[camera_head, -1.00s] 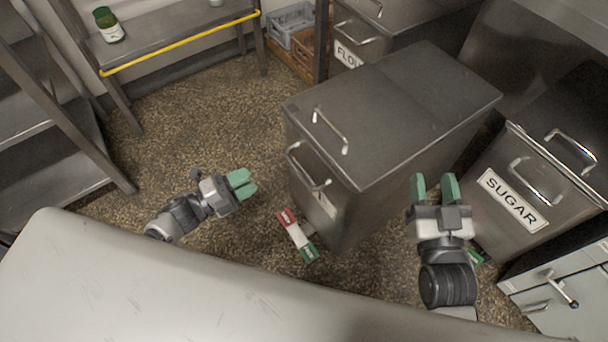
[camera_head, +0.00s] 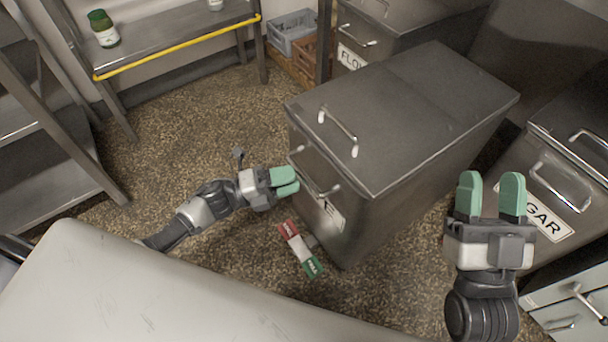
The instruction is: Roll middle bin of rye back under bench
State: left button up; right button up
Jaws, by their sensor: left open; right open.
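The middle bin (camera_head: 400,115) is a steel box with a lid handle, a front handle (camera_head: 315,176) and a partly hidden label ending in "E". It stands pulled out between the flour bin (camera_head: 372,28) and the sugar bin (camera_head: 565,180). My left gripper (camera_head: 290,181) is at the bin's front face, by the left part of the front handle, and overlaps it in view; I cannot tell whether it touches. Its fingers are open. My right gripper (camera_head: 491,196) is open and empty, upright in front of the sugar bin, partly covering the "SUGAR" label.
A red, white and green block (camera_head: 300,248) lies on the floor at the bin's front corner. A pale surface (camera_head: 150,295) fills the foreground. A shelf with a yellow rail (camera_head: 180,46) and a jar (camera_head: 103,28) stands at the left. Floor (camera_head: 190,130) between is clear.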

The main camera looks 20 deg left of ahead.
aim_at(304, 174)
pick_arm(q)
jog(key=shift+x, duration=1.95)
jog(key=shift+c, duration=0.4)
grip_shut()
